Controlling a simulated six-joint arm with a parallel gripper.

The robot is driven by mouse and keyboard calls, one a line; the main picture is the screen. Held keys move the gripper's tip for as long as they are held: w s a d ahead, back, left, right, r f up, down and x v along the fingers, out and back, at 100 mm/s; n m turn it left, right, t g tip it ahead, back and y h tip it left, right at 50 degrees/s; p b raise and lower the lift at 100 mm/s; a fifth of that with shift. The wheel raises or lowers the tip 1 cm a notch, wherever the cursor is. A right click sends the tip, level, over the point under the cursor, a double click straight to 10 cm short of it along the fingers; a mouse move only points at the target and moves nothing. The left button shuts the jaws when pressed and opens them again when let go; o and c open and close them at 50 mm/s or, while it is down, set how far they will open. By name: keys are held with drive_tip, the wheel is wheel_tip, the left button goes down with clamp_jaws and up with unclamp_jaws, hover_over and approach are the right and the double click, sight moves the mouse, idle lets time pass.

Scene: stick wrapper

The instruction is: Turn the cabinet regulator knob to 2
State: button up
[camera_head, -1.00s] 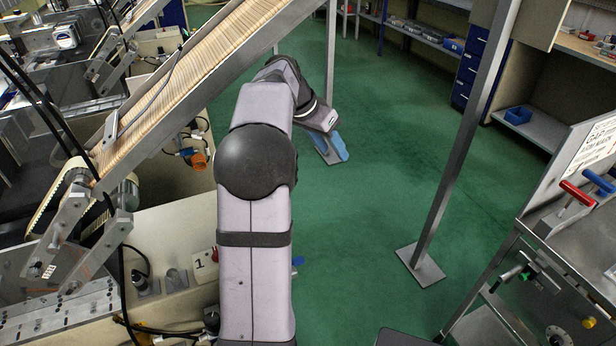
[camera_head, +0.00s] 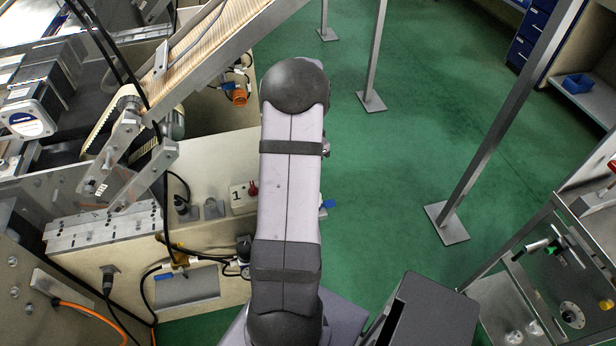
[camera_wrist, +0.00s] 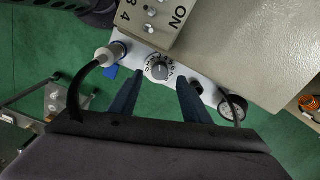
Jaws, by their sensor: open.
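I cannot tell whether the fingertips reach down to the knob's level. The small dial numbers are too blurred to read its setting. The cabinet's beige top (camera_wrist: 245,45) shows at upper right. In the head view my own arm hides the gripper, and I cannot make out the knob there.
A white connector with a black cable (camera_wrist: 108,53) lies left of the knob. A round gauge (camera_wrist: 232,107) is at right. A grey box with switches (camera_wrist: 155,15) stands just above the knob. Green floor (camera_head: 400,150) is open right of the arm in the head view.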

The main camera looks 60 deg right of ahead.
drive_tip(key=shift+f+p, duration=0.3)
drive_tip(key=shift+f, duration=1.85)
drive_tip(key=c, duration=1)
